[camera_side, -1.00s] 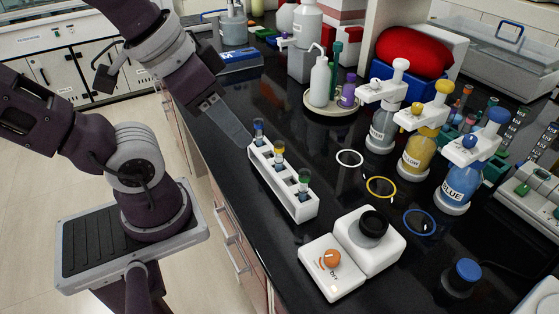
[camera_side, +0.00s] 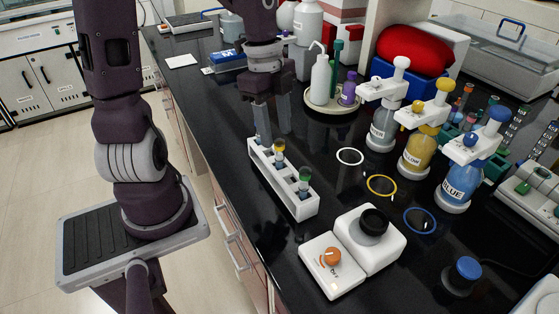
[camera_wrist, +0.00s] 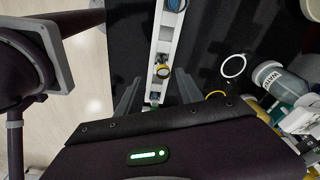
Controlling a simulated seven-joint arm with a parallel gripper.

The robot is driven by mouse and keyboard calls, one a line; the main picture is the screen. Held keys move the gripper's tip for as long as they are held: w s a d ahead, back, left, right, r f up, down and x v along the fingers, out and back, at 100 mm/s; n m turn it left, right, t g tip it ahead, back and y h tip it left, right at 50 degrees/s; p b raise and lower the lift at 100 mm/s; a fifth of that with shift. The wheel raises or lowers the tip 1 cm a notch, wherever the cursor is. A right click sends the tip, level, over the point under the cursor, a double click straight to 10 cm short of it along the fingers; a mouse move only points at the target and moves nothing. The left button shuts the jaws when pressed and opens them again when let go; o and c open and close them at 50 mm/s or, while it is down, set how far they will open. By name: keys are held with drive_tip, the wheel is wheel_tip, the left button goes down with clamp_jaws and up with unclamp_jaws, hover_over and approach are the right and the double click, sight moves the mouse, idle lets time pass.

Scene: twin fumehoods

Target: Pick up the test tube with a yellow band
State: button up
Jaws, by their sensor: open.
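A white rack (camera_side: 300,208) on the black bench holds upright test tubes, and it also shows in the wrist view (camera_wrist: 166,38). The test tube with a yellow band (camera_side: 279,152) stands in the middle of the rack. In the wrist view a yellowish tube top (camera_wrist: 162,72) shows in the rack. The green-banded tube (camera_side: 304,179) stands at the near end. A blue-topped tube (camera_wrist: 175,4) shows at the far end; in the side view a finger largely hides it. My gripper (camera_side: 273,132) is open and empty, pointing down over the rack's far end, behind the yellow-banded tube.
White (camera_side: 349,157) and yellow (camera_side: 381,187) rings lie right of the rack, with labelled bottles (camera_side: 418,158) beyond. A white device with an orange knob (camera_side: 330,258) stands in front of the rack. A tray with bottles (camera_side: 333,108) stands behind right.

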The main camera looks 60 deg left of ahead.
sight(278, 141)
drive_tip(key=f, duration=0.6)
drive_tip(key=shift+w+d+f, duration=0.2)
drive_tip(key=shift+w+f, duration=0.15)
drive_tip(key=shift+w, duration=0.05)
clamp_jaws()
